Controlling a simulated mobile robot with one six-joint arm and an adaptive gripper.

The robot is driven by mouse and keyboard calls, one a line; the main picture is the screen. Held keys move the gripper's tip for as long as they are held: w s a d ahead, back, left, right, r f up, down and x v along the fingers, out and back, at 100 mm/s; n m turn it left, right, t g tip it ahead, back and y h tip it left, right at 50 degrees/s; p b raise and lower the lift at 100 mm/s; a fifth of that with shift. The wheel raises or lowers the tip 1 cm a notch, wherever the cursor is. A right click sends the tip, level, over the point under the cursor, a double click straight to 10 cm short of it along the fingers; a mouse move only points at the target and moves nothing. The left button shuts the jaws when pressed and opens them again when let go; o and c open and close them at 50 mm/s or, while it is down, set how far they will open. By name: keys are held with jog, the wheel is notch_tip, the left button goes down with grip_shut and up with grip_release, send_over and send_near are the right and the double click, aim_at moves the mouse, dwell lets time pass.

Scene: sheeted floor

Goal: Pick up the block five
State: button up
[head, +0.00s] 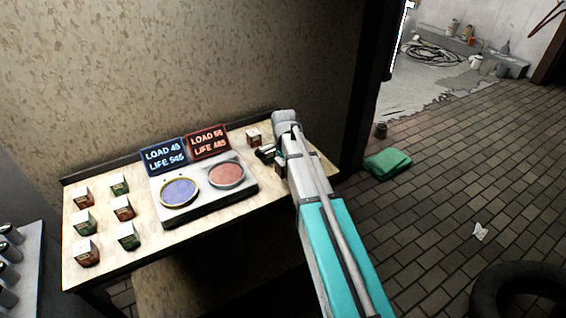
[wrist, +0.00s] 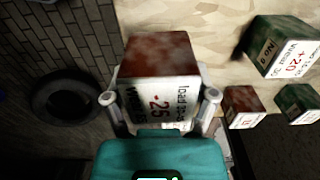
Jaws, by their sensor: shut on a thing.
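My gripper (wrist: 160,108) is shut on a block (wrist: 158,55) with a rusty red-brown face and a white label. The label shows "25" and the word "load"; I cannot make out a block number, so I cannot tell if it is block five. The fingers press on its two sides. In the head view my gripper (head: 268,153) is over the right part of the table (head: 225,218), and the held block is hard to make out beside the arm. Another block (head: 254,136) stands at the table's back edge, close to the gripper.
Several red and green labelled blocks (head: 123,208) stand at the table's left. A two-pan scale (head: 215,202) with blue and red displays is mid-table. A green block (wrist: 280,45) shows in the wrist view. A green cloth (head: 388,162) and a tyre (head: 520,290) lie on the floor.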

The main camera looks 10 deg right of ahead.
jog(key=s+r+p, duration=0.6)
jog(key=s+r, duration=0.1)
jog(key=s, duration=0.4)
jog(key=shift+s+r, duration=0.15)
jog(key=shift+s, duration=0.25)
jog(key=shift+a, duration=0.1)
dwell(0.4)
